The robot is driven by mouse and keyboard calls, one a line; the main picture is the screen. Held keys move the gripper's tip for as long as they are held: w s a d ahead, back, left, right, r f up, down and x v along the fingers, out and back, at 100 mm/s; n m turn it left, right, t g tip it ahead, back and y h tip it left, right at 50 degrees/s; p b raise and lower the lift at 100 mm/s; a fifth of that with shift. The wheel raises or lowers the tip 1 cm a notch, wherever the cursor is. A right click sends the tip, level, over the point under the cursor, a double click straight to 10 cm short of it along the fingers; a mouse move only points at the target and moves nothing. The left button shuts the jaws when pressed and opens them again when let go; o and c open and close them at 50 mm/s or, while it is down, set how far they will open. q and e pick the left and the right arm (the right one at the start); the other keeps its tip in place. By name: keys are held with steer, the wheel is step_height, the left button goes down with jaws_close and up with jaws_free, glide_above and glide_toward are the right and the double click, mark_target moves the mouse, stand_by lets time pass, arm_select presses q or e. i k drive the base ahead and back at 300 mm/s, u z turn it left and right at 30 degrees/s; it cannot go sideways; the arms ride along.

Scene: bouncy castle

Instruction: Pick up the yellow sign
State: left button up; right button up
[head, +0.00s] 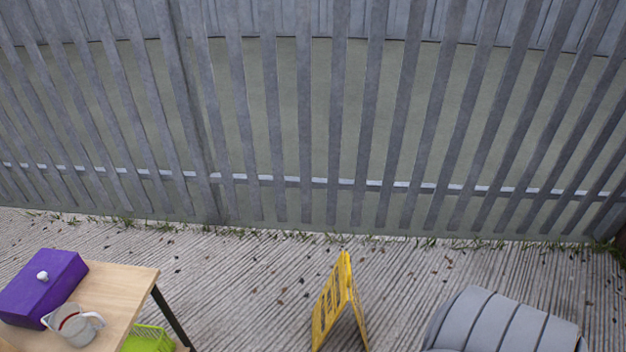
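The yellow sign (330,303) is a folding A-frame that stands upright on the ribbed ground at the bottom middle of the head view. Its left face carries dark markings that are too small to read. Its lower right leg runs down to near the bottom edge of the picture. Neither of my grippers shows in this view.
A wooden table (118,300) at the lower left holds a purple box (45,284) and a pale jug (73,325). A green basket (148,339) is below its edge. A grey ribbed object (495,325) lies at lower right. A grey slatted fence (300,125) closes the back.

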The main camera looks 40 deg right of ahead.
mark_target(334, 297)
steer(key=z, duration=0.45)
steer(key=i, duration=1.1)
steer(key=z, duration=1)
steer(key=i, duration=0.25)
steer(key=z, duration=0.15)
